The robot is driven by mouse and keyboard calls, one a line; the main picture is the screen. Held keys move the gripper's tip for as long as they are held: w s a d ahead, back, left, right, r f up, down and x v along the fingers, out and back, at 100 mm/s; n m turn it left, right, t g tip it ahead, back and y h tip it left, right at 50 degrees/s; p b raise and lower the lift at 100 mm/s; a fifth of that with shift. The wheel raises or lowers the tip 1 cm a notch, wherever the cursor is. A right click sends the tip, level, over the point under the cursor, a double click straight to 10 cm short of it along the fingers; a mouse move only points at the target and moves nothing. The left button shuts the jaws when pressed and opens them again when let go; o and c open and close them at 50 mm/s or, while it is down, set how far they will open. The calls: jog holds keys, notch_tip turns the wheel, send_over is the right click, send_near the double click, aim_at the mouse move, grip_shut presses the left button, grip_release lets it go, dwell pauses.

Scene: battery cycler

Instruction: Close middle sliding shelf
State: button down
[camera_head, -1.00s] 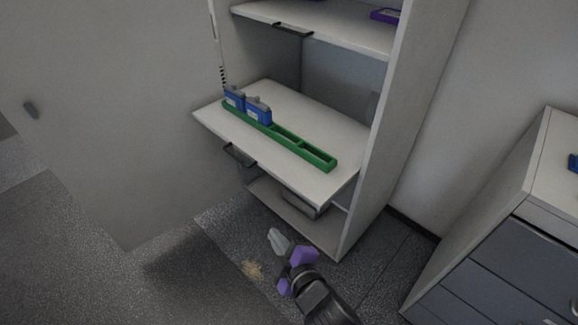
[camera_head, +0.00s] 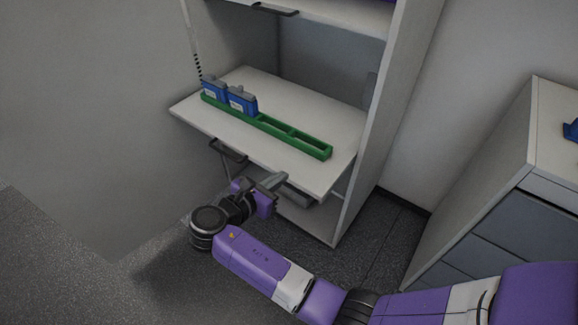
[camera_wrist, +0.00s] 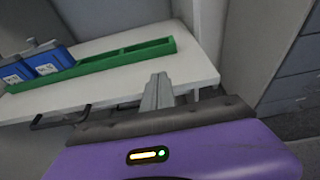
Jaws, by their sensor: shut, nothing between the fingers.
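The middle sliding shelf (camera_head: 285,161) is a white board pulled out of the cabinet, with a dark handle (camera_head: 228,149) under its front edge. It also shows in the wrist view (camera_wrist: 90,95). My gripper (camera_head: 276,181) is shut and empty, at the shelf's front edge, right of the handle. In the wrist view its fingertips (camera_wrist: 158,84) overlap the shelf's front edge; whether they touch it I cannot tell. A green rack (camera_head: 272,125) lies along the shelf, with two blue battery units (camera_head: 240,100) in its left slots and empty slots at right.
The cabinet's right side wall (camera_head: 378,130) stands beside the shelf. An upper shelf (camera_head: 320,16) with its own handle is above, and a lower shelf (camera_head: 305,218) is below. A drawer unit (camera_head: 500,205) stands at the right. The floor at the left is clear.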

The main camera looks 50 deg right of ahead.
aim_at(347, 118)
jog(key=x, duration=0.8)
jog(key=r+x, duration=0.1)
jog(key=x, duration=0.4)
jog(key=shift+d, duration=0.2)
jog(key=shift+d, duration=0.1)
jog(key=d+b, duration=0.1)
jog(key=d, duration=0.7)
jog(key=d+b, duration=0.1)
jog(key=d, duration=0.7)
jog(key=d+b, duration=0.1)
jog(key=d, duration=0.8)
jog(key=shift+w+f, duration=0.1)
jog(key=shift+w, duration=0.2)
jog(key=shift+d+b, duration=0.35)
jog(key=shift+d, duration=0.55)
jog(key=shift+d+r, duration=0.15)
jog(key=shift+r, duration=0.15)
